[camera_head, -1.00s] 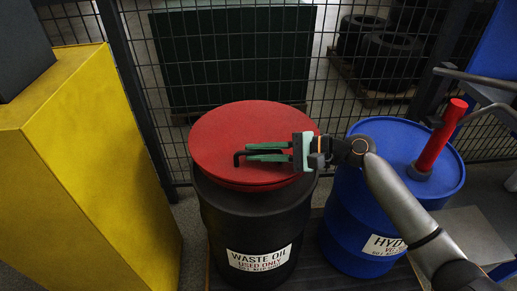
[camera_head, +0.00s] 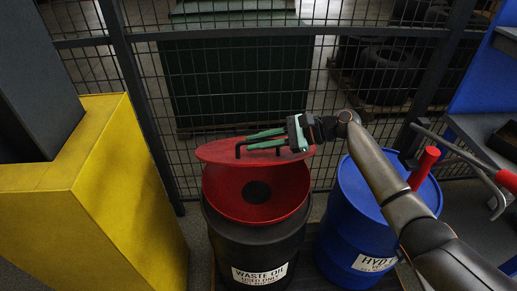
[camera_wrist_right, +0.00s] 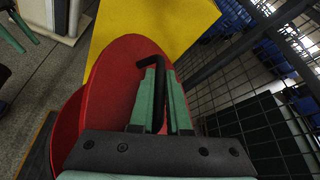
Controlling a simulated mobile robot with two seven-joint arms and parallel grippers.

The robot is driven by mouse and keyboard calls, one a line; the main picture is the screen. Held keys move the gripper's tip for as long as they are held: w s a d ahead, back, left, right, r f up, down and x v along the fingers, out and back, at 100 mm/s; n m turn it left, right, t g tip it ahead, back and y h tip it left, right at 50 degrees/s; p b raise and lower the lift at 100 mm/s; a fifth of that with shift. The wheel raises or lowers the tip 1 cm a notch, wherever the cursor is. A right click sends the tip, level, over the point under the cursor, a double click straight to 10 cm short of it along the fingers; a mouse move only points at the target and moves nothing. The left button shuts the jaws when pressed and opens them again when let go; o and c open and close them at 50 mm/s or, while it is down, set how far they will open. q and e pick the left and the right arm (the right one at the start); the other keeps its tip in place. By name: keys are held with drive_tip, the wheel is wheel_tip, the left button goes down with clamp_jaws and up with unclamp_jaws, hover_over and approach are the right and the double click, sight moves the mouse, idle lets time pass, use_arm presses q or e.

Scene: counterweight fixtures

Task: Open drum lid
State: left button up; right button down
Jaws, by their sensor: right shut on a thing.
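The black waste oil drum (camera_head: 252,250) stands upright in the lower middle of the head view. Its red lid (camera_head: 218,152) is tilted up at the back of the drum, baring a red funnel (camera_head: 225,195) with a dark hole in its middle. My right gripper (camera_head: 258,141) is shut on the black lid handle (camera_head: 238,151), above the raised lid. In the right wrist view, the green fingers (camera_wrist_right: 163,100) close around the black handle (camera_wrist_right: 140,62), with the red lid (camera_wrist_right: 108,85) beside them. My left gripper is not in view.
A blue drum (camera_head: 345,215) with a red hand pump (camera_head: 424,165) stands close on the right, under my right arm. A yellow cabinet (camera_head: 130,200) stands on the left. A wire mesh fence (camera_head: 235,80) runs close behind the drums.

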drive_tip(key=shift+w+r, duration=1.05)
drive_tip(key=shift+r, duration=0.2)
drive_tip(key=c, duration=0.9)
unclamp_jaws()
drive_tip(key=shift+f, duration=0.1)
drive_tip(key=v, duration=1.2)
drive_tip(key=shift+s+d+b, duration=0.1)
drive_tip(key=shift+d+b, duration=0.15)
drive_tip(key=shift+b, duration=0.05)
